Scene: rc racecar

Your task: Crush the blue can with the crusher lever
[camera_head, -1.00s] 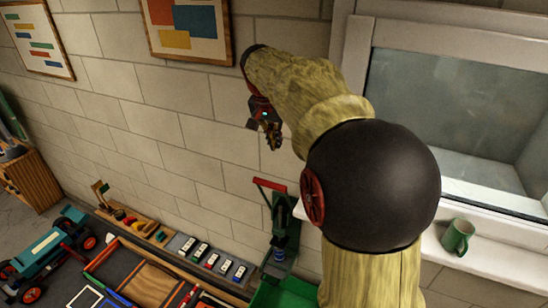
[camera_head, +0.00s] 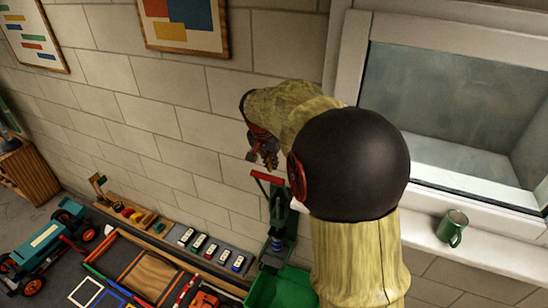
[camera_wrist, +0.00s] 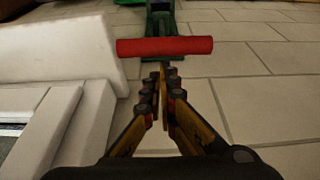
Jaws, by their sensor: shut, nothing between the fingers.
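The green can crusher (camera_head: 279,210) stands against the wall, with its red lever handle (camera_head: 268,177) raised at the top. A small blue can (camera_head: 277,244) shows low in the crusher, partly hidden by its frame. My gripper (camera_head: 264,160) is just above the red handle in the head view. In the wrist view, my gripper (camera_wrist: 162,75) is shut and empty, its fingertips pointing at the middle of the red handle (camera_wrist: 165,46). The handle lies crosswise just beyond the tips, and I cannot tell if they touch. The green crusher frame (camera_wrist: 161,15) shows behind it.
A green bin (camera_head: 280,291) stands in front of the crusher. A row of small cars (camera_head: 211,250) lies to its left. The window sill (camera_head: 490,258) with a green mug (camera_head: 452,228) is on the right. The block wall (camera_head: 150,130) is close behind the arm.

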